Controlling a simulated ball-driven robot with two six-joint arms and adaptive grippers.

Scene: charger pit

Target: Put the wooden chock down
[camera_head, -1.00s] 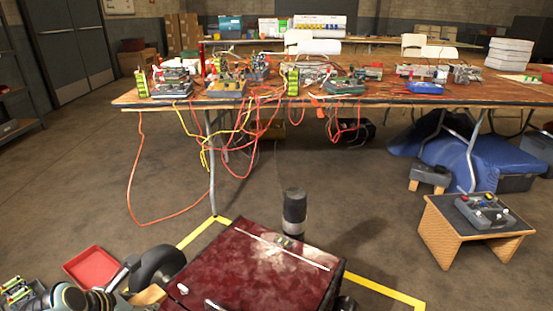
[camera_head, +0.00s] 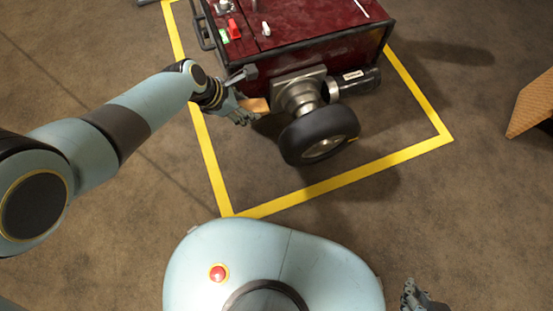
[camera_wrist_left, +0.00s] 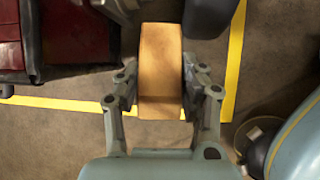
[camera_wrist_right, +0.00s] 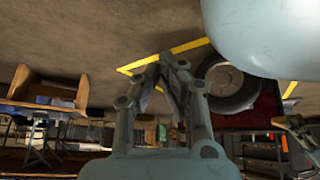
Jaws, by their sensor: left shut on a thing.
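The wooden chock (camera_head: 257,105) is a tan block just left of the black wheel (camera_head: 320,136) on the dark red machine (camera_head: 310,28). My left gripper (camera_head: 241,112) is shut on it. In the left wrist view the chock (camera_wrist_left: 160,65) sits between both fingers, its broad face toward the camera, with the dark tyre to its right. I cannot tell whether it touches the floor or the tyre. My right gripper (camera_head: 416,296) is at the bottom edge of the head view. In the right wrist view my right gripper (camera_wrist_right: 162,72) is shut and empty, its fingertips close together.
Yellow floor tape (camera_head: 338,186) runs around the machine. A motor (camera_head: 355,80) juts out beside the wheel. The floor in front of the tape is clear on both sides of my base. A wooden stand (camera_head: 532,105) is at the right edge.

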